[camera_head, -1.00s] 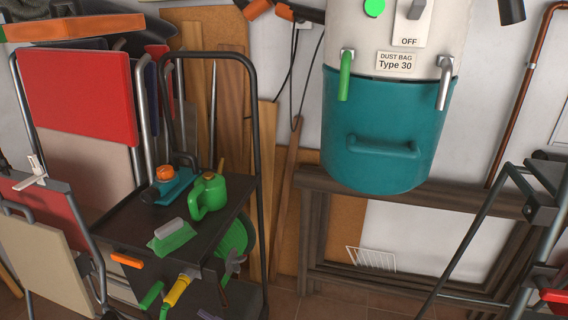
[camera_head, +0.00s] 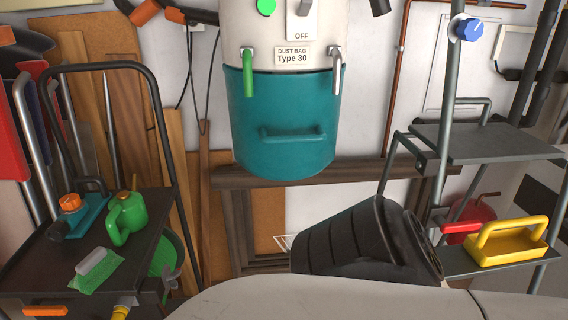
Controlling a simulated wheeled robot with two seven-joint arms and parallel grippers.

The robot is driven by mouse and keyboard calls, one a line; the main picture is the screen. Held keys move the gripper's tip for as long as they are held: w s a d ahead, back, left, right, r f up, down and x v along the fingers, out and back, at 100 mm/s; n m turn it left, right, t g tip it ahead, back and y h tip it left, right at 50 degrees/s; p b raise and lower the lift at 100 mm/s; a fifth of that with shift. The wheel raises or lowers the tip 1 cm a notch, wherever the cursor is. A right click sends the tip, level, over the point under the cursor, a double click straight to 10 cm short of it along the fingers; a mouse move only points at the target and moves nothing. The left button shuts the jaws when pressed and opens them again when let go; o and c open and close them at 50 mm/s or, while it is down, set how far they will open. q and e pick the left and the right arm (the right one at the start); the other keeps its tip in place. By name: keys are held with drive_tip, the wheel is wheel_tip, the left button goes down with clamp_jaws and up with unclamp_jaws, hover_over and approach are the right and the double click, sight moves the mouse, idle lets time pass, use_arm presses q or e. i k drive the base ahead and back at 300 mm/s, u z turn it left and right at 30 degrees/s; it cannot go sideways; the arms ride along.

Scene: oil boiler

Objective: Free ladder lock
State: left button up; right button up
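A grey metal frame with flat steps, which looks like the ladder (camera_head: 485,143), stands at the right of the head view. A red bar-shaped part (camera_head: 461,228) sits beside its lower step; I cannot tell for sure whether this is the lock. A blue knob (camera_head: 469,29) is on the upright above the upper step. A dark ribbed part, which appears to be one of my arms, covers the ladder's lower left leg. No gripper fingers are visible in this view.
A yellow handled carrier (camera_head: 507,242) rests on the lower step, with a red rounded object (camera_head: 473,209) behind. A teal dust collector bin (camera_head: 283,124) hangs on the wall. A black cart (camera_head: 40,257) with a green watering can (camera_head: 126,217) stands at the left.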

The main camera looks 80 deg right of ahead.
sight(445, 227)
drive_tip(key=i, duration=0.95)
drive_tip(key=z, duration=4.3)
drive_tip(key=i, duration=0.5)
drive_tip(key=z, duration=0.1)
